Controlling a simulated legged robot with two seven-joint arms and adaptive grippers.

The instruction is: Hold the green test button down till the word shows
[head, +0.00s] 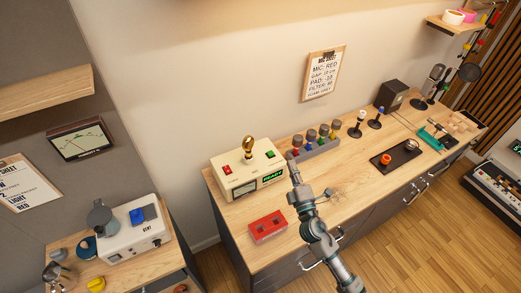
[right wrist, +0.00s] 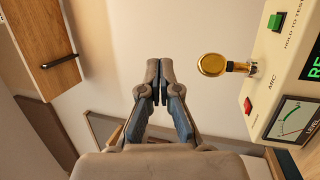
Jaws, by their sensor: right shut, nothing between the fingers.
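A cream test box (head: 232,176) stands on the wooden counter at the left. Its green button (head: 270,154) is on top; in the right wrist view the green button (right wrist: 276,20) has the label "HOLD TO TEST" beside it. The display (head: 272,176) is lit green, and its word looks like "READY"; the right wrist view shows only part of it. My right gripper (head: 291,157) is shut and empty, just right of the box in the head view. In the right wrist view its fingertips (right wrist: 158,67) are apart from the button. My left gripper is out of view.
A gold round-headed piece (right wrist: 212,65), a red button (right wrist: 248,107) and a level meter (right wrist: 291,118) are on the box. A red cassette-like case (head: 268,226) lies in front. Bare counter lies between.

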